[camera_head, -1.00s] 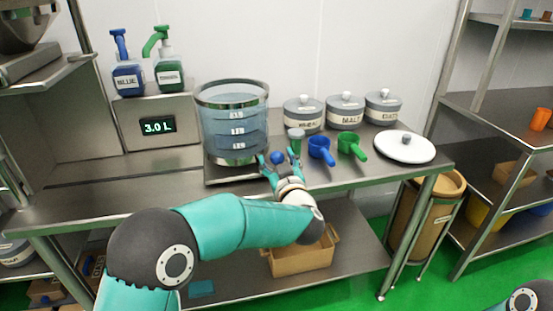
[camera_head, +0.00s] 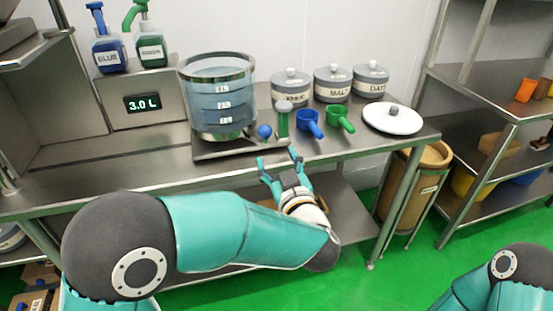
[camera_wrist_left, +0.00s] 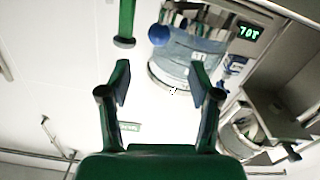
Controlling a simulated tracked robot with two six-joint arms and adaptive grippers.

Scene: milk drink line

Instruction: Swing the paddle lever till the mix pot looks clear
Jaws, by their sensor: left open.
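The mix pot (camera_head: 217,125) is a clear cylinder with a metal rim and level marks, standing on a flat metal base (camera_head: 239,148). Pale blue-grey liquid shows in it; I cannot tell how evenly mixed it is. A blue ball knob (camera_head: 264,132), apparently the paddle lever's end, is at the pot's right side; it also shows in the left wrist view (camera_wrist_left: 160,35). My left gripper (camera_head: 278,157) is open and empty at the counter's front edge, nearer me than the knob and apart from it. My right gripper is out of view.
A green post with a grey top (camera_head: 283,122) stands just right of the knob. Blue (camera_head: 310,122) and green (camera_head: 341,118) scoops, lidded jars and a white lid (camera_head: 391,118) are farther right. Blue and green pump bottles stand above a 3.0 L display (camera_head: 142,103).

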